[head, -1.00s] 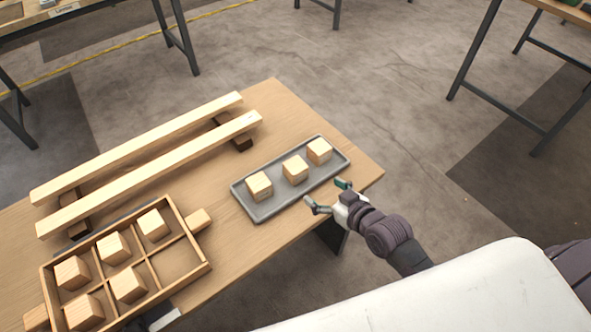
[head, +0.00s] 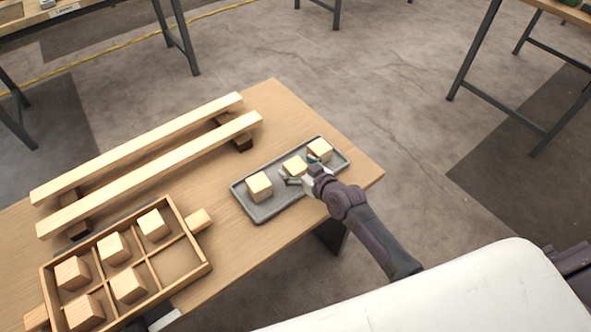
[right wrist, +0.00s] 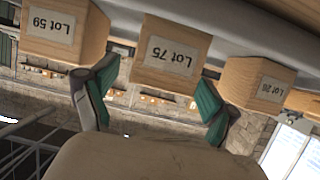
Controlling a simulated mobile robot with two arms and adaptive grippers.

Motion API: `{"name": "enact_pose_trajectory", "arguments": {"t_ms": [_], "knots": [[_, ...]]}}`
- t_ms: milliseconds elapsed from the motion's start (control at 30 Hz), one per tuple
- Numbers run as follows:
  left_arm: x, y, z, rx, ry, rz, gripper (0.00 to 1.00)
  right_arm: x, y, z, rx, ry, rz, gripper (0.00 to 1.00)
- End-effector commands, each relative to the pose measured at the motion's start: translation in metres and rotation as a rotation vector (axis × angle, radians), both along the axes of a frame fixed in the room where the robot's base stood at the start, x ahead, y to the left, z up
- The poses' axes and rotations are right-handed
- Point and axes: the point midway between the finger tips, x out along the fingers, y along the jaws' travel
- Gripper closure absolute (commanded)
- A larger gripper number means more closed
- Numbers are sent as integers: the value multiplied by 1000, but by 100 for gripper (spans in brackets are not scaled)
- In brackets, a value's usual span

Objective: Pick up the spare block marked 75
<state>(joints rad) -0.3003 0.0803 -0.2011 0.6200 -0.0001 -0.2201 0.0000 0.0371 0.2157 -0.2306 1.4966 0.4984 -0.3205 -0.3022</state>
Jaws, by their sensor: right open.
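The block marked Lot 75 (right wrist: 168,52) is a pale wooden cube with a white label, upside down in the right wrist view. In the head view it is the middle block (head: 294,166) of three on a grey tray (head: 263,212). My right gripper (head: 303,171) is open at the near side of this block. In the right wrist view its green-padded fingers (right wrist: 158,84) point to either side of the block, with gaps showing and nothing held. The neighbours are marked Lot 59 (right wrist: 62,36) and what looks like Lot 26 (right wrist: 258,83). My left gripper is not in view.
A wooden compartment box (head: 196,274) with several blocks stands at the left front of the table (head: 262,107). Two long rails (head: 150,173) on dark supports lie behind it. The neighbouring blocks leave limited room beside the middle one.

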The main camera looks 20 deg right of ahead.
Motion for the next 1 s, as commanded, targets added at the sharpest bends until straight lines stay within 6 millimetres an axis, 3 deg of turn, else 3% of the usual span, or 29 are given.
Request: {"name": "enact_pose_trajectory", "arguments": {"t_ms": [333,733,1000], "knots": [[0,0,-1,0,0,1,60,9,3,-5,0,0,1,14],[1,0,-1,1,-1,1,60,8,3,-5,0,0,0,79],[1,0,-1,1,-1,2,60,8,3,-3,0,-1,0,79]]}}
